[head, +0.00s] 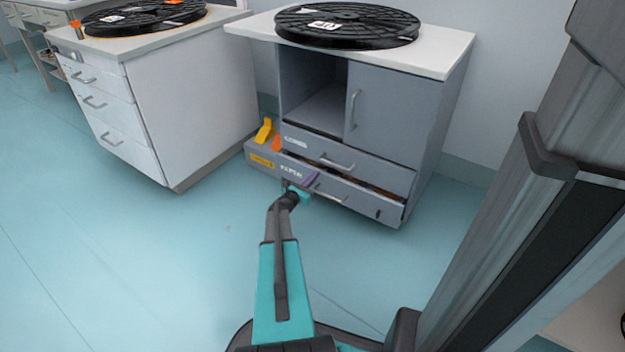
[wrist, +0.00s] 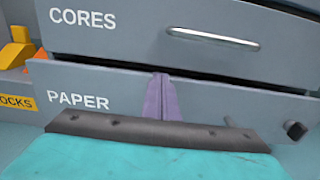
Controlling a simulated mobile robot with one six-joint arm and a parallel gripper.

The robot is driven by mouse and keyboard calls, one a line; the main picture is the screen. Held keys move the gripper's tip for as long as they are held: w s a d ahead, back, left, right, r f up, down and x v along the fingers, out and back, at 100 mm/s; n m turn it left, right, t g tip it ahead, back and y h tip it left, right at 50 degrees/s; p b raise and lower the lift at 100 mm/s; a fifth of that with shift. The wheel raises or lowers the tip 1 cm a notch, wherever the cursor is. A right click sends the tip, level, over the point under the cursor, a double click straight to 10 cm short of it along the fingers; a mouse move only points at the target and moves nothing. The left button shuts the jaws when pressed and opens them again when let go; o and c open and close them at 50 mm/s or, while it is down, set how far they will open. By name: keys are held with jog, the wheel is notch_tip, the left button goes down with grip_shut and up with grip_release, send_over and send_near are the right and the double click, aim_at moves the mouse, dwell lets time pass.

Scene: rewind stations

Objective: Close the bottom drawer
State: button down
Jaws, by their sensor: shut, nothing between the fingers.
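The bottom drawer (head: 365,203), labelled PAPER, is in the grey cabinet and stands partly open, its front out past the drawer above. A dark gap shows along its top edge in the wrist view, where the drawer front (wrist: 235,101) fills the middle. My gripper (head: 309,180) is at this front, left of its middle. Its purple fingers (wrist: 158,96) are shut and empty, upright against or just before the face, right of the PAPER label. I cannot tell whether they touch. The drawer's bar handle is partly hidden by my gripper in the wrist view.
The CORES drawer (head: 345,154) above looks nearly shut. A grey box (head: 260,160) with yellow and orange things stands left of the cabinet. A white drawer unit (head: 185,105) is farther left. A black reel (head: 347,25) lies on the cabinet top. The floor in front is clear.

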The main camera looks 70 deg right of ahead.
jog(key=shift+d, duration=0.1)
jog(key=shift+p+x, duration=0.3)
jog(key=shift+x, duration=0.9)
jog(key=p+v, duration=0.3)
jog(key=v, duration=1.1)
jog(key=shift+s, duration=0.1)
